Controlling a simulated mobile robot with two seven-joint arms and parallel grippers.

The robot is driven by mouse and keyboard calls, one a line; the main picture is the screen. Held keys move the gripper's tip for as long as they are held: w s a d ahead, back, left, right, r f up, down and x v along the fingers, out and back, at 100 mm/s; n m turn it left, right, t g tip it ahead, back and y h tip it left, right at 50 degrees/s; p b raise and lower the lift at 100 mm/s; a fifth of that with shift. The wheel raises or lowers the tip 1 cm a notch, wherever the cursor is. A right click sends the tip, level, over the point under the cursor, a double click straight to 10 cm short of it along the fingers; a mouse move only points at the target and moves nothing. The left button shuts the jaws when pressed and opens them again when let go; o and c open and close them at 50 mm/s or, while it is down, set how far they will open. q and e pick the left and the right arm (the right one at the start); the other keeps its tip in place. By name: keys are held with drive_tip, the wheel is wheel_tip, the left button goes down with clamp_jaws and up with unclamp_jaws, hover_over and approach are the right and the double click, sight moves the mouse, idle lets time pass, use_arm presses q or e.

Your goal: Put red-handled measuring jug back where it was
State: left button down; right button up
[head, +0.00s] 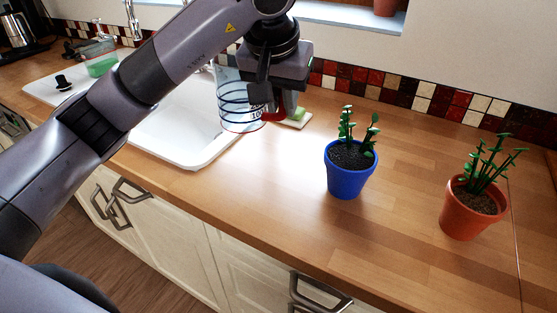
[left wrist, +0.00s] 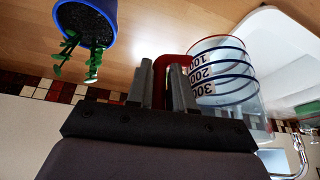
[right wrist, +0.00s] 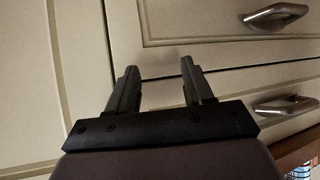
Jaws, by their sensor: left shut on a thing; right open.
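The measuring jug (head: 238,101) is clear with blue rings, printed numbers and a red handle. In the head view it is upright near the right end of the sink; whether its base touches anything is unclear. My left gripper (head: 270,100) is shut on its red handle from above. The left wrist view shows the jug (left wrist: 222,75) beside the fingers, with the red handle between the fingertips of the left gripper (left wrist: 163,75). My right gripper (right wrist: 157,75) is open and empty in the right wrist view, in front of cabinet fronts.
A white sink (head: 180,135) lies left of the jug. A green sponge (head: 298,115) on a light dish is just behind it. A blue plant pot (head: 350,180) and a terracotta pot (head: 470,213) stand to the right on the wooden counter. Counter between sink and blue pot is clear.

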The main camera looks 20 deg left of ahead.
use_arm(q)
wheel_tip(320, 180, down, 13)
drive_tip(key=shift+r+p, duration=0.2)
drive_tip(key=shift+p, duration=0.2)
drive_tip(key=shift+f, duration=0.15)
drive_tip(key=c, duration=1)
unclamp_jaws()
drive_tip(key=v, duration=1.2)
